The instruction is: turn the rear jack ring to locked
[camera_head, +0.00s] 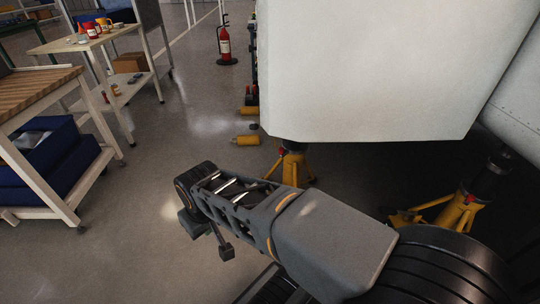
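Two yellow jacks stand on the floor under the white hull. One jack (292,168) is mid-picture, its top partly hidden by the hull edge, with a small red part on its left. The other jack (462,212) is at the right, with a dark collar (490,180) around its post and a red part beside it. I cannot tell which is the rear one or whether a ring is locked. My arm reaches up-left across the foreground. Dark parts at its far end, perhaps my gripper (210,238), hang over bare floor, apart from both jacks; their opening is unclear.
The white hull (375,65) overhangs the jacks. A fire extinguisher (225,45) stands behind. A wood-topped bench (35,92) and a cart (80,43) stand at left. The floor between bench and arm is clear.

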